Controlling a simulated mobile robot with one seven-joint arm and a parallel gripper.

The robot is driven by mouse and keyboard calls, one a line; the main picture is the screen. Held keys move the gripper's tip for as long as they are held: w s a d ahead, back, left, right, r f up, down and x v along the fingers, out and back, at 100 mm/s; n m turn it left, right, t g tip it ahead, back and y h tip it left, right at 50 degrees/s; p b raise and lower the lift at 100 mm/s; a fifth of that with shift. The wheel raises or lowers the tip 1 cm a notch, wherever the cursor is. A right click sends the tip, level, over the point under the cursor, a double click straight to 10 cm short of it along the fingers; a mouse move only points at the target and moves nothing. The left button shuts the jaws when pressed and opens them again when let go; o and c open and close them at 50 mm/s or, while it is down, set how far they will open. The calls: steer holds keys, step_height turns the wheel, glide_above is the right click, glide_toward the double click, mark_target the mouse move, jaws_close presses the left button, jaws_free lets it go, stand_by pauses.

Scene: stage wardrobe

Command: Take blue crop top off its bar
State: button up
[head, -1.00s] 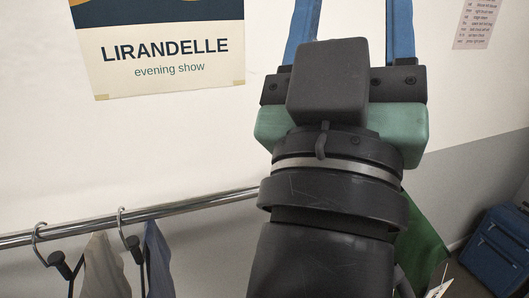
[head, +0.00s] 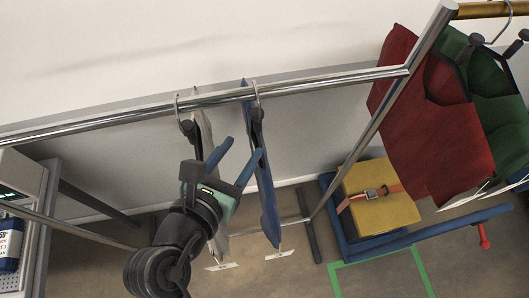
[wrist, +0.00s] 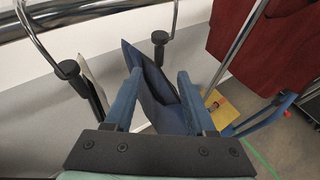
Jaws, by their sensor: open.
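The blue crop top (head: 263,180) hangs on a dark hanger from the chrome bar (head: 315,82), seen nearly edge-on in the head view. In the wrist view the blue top (wrist: 160,92) hangs beyond and partly between my fingers. My gripper (head: 240,160) is open, with its blue fingers pointing up toward the top; one fingertip appears close to its edge. I cannot tell whether it touches. In the wrist view my gripper (wrist: 155,80) shows nothing clasped. The top's hanger hook (head: 256,92) is over the bar.
A pale garment (head: 203,130) hangs just left of the blue top, close to my gripper. Red (head: 430,120) and green (head: 500,100) garments hang at the right. A yellow case (head: 380,195) sits on a blue trolley (head: 395,243) below. A shelf unit (head: 25,180) stands at left.

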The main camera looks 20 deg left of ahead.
mark_target(256, 129)
steer(key=p+x, duration=0.1)
steer(key=x, duration=0.6)
steer(key=shift+f+p, duration=0.25)
steer(key=shift+p, duration=0.1)
steer(key=p+x, duration=0.1)
steer(key=x, duration=0.3)
steer(key=shift+w+a+p, duration=0.1)
steer(key=shift+a+p, duration=0.05)
steer(key=shift+p, duration=0.25)
steer(key=shift+w+f, duration=0.25)
steer(key=shift+w, duration=0.3)
jaws_close()
